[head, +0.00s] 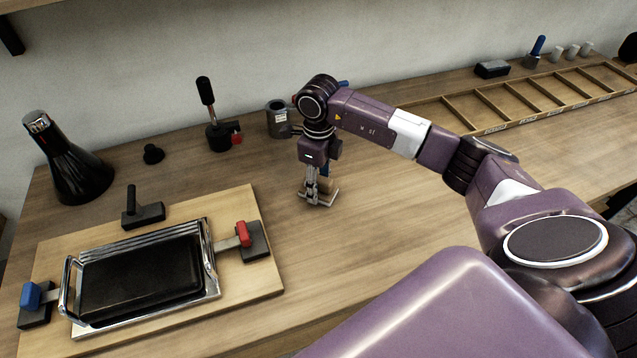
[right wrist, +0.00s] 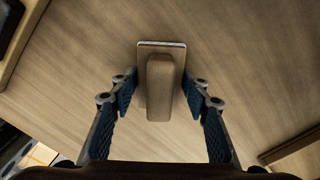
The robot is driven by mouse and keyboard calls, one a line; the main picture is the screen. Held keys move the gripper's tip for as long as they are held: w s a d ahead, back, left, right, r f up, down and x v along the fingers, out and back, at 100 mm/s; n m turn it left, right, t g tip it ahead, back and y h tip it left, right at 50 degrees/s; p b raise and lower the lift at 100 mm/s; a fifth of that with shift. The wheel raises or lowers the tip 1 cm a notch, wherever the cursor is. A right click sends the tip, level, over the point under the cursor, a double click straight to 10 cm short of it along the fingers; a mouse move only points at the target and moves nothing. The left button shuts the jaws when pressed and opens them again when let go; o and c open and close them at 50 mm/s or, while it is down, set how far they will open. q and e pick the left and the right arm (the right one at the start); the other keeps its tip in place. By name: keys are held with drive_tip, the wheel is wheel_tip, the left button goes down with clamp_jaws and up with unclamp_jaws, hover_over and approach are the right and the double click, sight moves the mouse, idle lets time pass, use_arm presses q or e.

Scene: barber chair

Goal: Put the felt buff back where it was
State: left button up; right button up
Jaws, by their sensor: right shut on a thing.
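The felt buff (right wrist: 160,88) is a tan block with a raised wooden grip and a thin pale edge. In the right wrist view it lies between the blue-padded fingers of my right gripper (right wrist: 161,98), which is shut on it. In the head view my right gripper (head: 318,194) points down, low over the bare middle of the table, and mostly hides the buff. I cannot tell whether the buff touches the tabletop. My left gripper is not in view.
A wooden board (head: 262,285) at left carries a metal frame (head: 212,262) with a black slab and clamps. A black cone-shaped bottle (head: 75,175), lever tool (head: 219,135) and grey mug (head: 279,120) stand behind. A divided wooden rack (head: 500,127) lies at right. The table's middle is clear.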

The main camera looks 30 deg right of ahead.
sight(318, 178)
drive_tip(key=shift+f, duration=0.2)
drive_tip(key=o, duration=1.2)
drive_tip(key=shift+r, duration=0.1)
drive_tip(key=shift+r, duration=0.15)
wheel_tip(318, 178, up, 12)
drive_tip(key=shift+r+b, duration=0.1)
drive_tip(key=shift+b, duration=1)
